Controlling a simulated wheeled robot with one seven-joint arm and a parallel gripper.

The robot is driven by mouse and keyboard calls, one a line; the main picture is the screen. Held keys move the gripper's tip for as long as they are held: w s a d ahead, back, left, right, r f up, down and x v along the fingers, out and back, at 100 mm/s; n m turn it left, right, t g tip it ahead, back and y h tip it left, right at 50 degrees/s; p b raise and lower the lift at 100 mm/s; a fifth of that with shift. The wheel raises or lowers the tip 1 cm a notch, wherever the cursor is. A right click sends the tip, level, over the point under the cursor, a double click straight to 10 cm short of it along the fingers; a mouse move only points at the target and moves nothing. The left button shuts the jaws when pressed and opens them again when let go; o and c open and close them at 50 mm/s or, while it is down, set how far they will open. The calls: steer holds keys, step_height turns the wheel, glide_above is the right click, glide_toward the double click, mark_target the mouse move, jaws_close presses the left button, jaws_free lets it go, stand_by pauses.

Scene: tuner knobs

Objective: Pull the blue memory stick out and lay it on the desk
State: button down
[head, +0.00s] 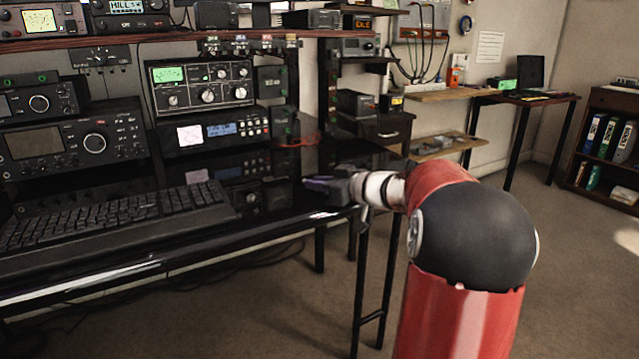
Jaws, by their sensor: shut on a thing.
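My gripper (318,184) is low over the right front part of the glossy black desk (285,208), reaching in from the right. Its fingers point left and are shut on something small. A bluish-purple patch shows at the fingertips and looks like the blue memory stick; it is too small and dark to make out its shape. I cannot tell whether it touches the desk. No other blue stick can be made out on the radio units.
A black keyboard (115,215) lies on the desk to the left. Stacked radio units (200,85) with knobs stand along the back, under a shelf (190,37). The desk's front edge is close below my gripper.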

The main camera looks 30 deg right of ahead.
steer(key=shift+f, duration=0.45)
steer(key=shift+s+f, duration=0.1)
steer(key=shift+f, duration=0.35)
steer(key=c, duration=1.5)
jaws_free()
steer(key=shift+d+f, duration=0.1)
steer(key=shift+c, duration=0.2)
steer(key=shift+r+p, duration=0.75)
steer(key=shift+p, duration=0.25)
steer(key=shift+r+p, duration=1.1)
steer(key=shift+p, duration=0.15)
steer(key=shift+o, duration=0.4)
steer(key=o, duration=0.5)
steer(key=shift+c, duration=0.2)
